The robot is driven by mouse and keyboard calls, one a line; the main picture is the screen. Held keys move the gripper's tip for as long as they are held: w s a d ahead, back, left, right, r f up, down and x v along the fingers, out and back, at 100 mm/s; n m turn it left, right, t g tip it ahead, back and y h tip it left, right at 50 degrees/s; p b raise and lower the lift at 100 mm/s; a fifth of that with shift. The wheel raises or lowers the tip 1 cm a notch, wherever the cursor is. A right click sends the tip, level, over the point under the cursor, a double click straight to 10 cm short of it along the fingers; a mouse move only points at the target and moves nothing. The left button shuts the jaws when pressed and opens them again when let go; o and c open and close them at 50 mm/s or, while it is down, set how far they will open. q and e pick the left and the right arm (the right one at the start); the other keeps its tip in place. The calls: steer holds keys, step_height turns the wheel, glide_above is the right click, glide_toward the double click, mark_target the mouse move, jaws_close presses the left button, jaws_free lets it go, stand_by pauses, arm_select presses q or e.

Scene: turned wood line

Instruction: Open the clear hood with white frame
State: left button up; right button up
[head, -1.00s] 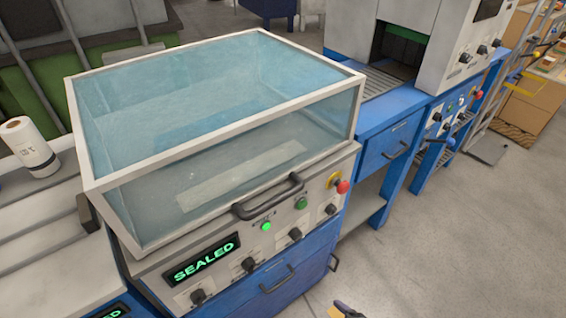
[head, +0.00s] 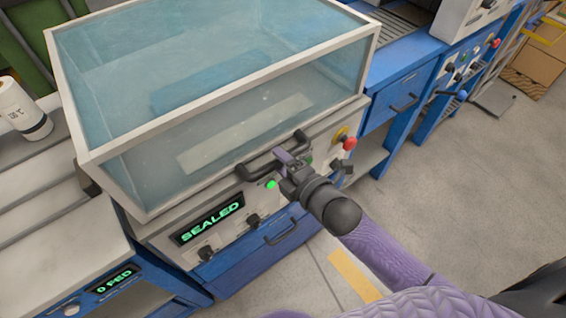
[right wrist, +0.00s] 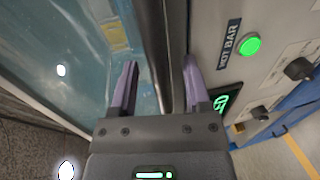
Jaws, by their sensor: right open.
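The clear hood with white frame (head: 232,97) is closed on top of the blue sealing machine; it also fills the left of the right wrist view (right wrist: 50,55). Its dark handle (head: 252,171) runs along the lower front edge. My right gripper (head: 284,158) is open at the handle. In the right wrist view the two purple fingers of my right gripper (right wrist: 160,78) stand on either side of the dark handle bar (right wrist: 155,40). Whether they touch it I cannot tell. The gripper hides part of the handle in the head view. My left gripper is not in view.
The machine's green display (head: 209,222) reads SEALED. A green button (right wrist: 250,46) and a red knob (head: 350,144) sit on the front panel. A white roll (head: 22,108) stands on the left. The floor (head: 455,185) at right is clear.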

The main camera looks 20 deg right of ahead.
jaws_close()
stand_by(1.4)
